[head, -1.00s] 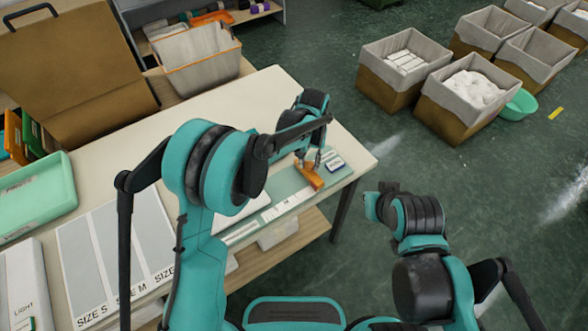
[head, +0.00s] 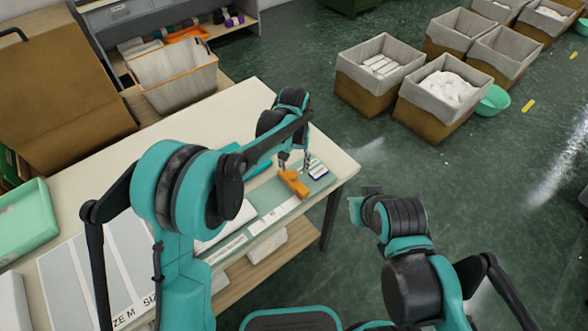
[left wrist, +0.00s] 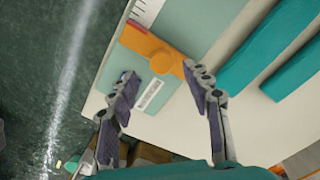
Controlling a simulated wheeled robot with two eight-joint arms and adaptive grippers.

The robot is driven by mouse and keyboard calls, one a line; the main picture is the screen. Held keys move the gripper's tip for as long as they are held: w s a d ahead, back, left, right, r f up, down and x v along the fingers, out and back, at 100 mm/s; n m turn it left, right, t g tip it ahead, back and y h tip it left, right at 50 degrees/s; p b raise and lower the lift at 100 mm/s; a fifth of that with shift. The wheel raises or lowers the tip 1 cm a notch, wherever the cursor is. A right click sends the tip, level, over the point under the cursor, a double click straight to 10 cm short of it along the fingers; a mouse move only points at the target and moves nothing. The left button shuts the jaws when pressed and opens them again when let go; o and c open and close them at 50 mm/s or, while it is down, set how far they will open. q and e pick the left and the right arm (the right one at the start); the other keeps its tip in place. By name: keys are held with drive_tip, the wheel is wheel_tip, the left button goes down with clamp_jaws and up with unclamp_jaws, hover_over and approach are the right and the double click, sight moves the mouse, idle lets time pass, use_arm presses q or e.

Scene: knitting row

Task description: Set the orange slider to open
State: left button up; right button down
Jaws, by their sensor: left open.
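The orange slider (head: 292,183) sits on a pale green strip (head: 276,213) along the table's front right edge. It also shows in the left wrist view (left wrist: 150,48), with a wide block and a rounded end. My left gripper (head: 295,162) is open at the slider. In the left wrist view its two fingers (left wrist: 160,76) are spread, with the slider's rounded end just beyond the right fingertip. I cannot tell whether a finger touches it. My right arm's end (head: 363,203) is off the table's right side; its jaw is not clear.
A small white label (head: 318,170) lies beside the slider. Teal bars (left wrist: 265,50) lie nearby on the table (head: 110,165). A green tray (head: 27,222) and a lined basket (head: 172,78) stand further off. Floor to the right is free up to the boxes (head: 378,70).

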sight(294, 173)
use_arm(q)
wheel_tip(294, 173, up, 9)
drive_tip(key=shift+f, duration=0.1)
idle(0.3)
drive_tip(key=s+a+r+n+t+b, duration=0.1)
drive_tip(key=s+a+r+t, duration=0.1)
drive_tip(key=s+a, duration=0.6)
drive_tip(key=s+a+r+n+t+b, duration=0.1)
drive_tip(key=s+a+r+t, duration=0.15)
drive_tip(key=s+a, duration=0.55)
drive_tip(key=s+a+f+t+b, duration=0.1)
drive_tip(key=s+a+f+t, duration=0.1)
drive_tip(key=s+a+f, duration=0.3)
drive_tip(key=shift+a+f+t, duration=0.2)
drive_tip(key=shift+a+t, duration=0.15)
drive_tip(key=shift+a, duration=0.55)
